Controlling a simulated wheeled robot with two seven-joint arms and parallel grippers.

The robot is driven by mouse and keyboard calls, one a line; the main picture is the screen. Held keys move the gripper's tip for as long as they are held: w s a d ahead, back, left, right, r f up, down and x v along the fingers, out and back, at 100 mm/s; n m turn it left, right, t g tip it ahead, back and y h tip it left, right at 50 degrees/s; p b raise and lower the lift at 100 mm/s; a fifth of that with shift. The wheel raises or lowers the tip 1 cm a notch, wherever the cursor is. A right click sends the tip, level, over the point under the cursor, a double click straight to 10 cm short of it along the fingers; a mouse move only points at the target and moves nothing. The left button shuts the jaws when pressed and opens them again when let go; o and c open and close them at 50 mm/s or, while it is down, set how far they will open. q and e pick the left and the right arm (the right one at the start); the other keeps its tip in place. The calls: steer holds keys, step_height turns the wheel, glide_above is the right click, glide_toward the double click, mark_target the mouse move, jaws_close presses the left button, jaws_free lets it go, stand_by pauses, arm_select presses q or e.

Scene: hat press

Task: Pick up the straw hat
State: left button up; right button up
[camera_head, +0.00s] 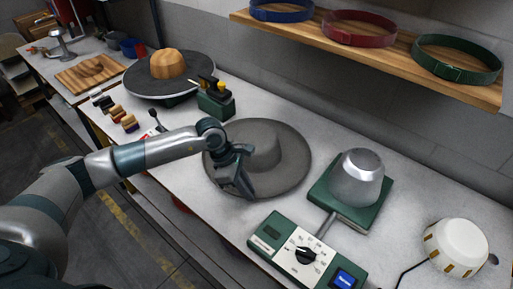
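A grey wide-brimmed hat (284,158) lies flat on the white counter in the middle of the view, crown up. It looks grey rather than straw-coloured. My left gripper (246,188) points down over the left front part of the hat's brim, beside the crown, and covers part of the brim. Its fingertips are dark and close to the brim. I cannot tell whether they touch it or whether they are open or shut. My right gripper is not in view.
A metal hat form on a green base (340,208) stands right of the hat, with a dialled control box (295,255) in front. A white round device (455,248) is far right. A wooden block on a dark round disc (168,66) stands back left. A shelf (375,58) holds belts above.

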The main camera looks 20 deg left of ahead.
arm_select(q)
steer(key=shift+x, duration=0.8)
steer(key=shift+c, duration=0.3)
jaws_close()
